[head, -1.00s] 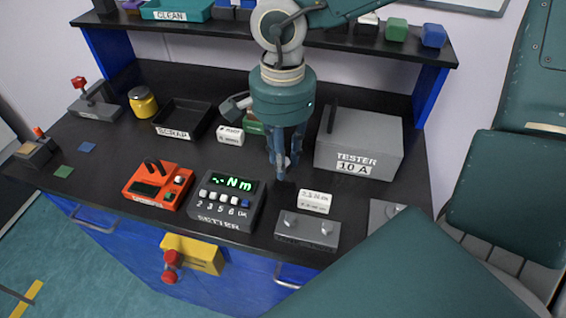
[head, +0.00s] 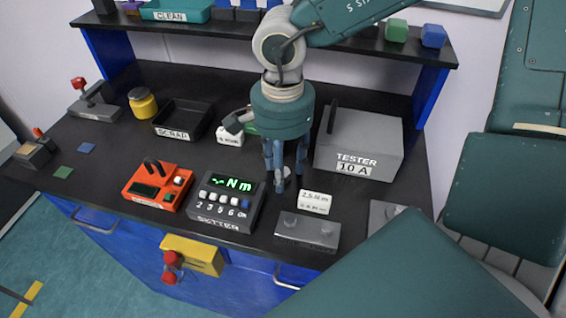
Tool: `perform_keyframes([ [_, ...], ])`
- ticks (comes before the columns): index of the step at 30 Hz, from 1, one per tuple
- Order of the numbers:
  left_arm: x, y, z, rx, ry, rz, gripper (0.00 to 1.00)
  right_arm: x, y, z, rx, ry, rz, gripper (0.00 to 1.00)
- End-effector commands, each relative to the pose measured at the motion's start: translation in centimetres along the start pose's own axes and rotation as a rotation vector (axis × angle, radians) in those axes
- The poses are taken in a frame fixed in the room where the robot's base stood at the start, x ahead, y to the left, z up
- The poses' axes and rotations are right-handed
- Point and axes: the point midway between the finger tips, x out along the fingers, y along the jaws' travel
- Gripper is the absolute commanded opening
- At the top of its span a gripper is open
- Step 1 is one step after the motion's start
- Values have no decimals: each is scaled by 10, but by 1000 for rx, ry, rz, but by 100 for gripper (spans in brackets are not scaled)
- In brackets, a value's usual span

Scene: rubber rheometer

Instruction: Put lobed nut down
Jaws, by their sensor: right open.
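My right gripper (head: 284,178) points down over the dark bench top, between the tester and the setter, with its blue fingers spread open. A small pale grey piece (head: 287,170) shows between the fingers. It may be the lobed nut, but the fingers partly hide it and I cannot tell its shape or whether it touches the bench. A grey block (head: 307,232) with two small grey raised pieces on top lies in front of the gripper. My left gripper is out of view.
The grey tester (head: 362,146) stands close right of the gripper. The setter (head: 226,202) and the orange-red device (head: 158,186) stand to the left. A white label block (head: 315,201) is close in front. A black scrap tray (head: 181,117) and yellow jar (head: 143,103) stand farther back.

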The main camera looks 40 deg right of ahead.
Motion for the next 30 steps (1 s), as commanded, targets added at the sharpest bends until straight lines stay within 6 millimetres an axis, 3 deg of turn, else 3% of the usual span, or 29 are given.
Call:
perform_keyframes([
  [3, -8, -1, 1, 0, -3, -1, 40, -6, 0, 0, 0, 0, 0, 44],
  [5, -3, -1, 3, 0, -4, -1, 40, -12, -1, 0, 2, 1, -4, 44],
  [19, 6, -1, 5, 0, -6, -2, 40, -105, -1, 0, 3, 1, -3, 44],
  [24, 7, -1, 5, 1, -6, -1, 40, -120, -1, 0, 1, 0, -1, 44],
  [30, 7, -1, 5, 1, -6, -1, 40, -123, 0, 0, 0, 1, 1, 44],
])
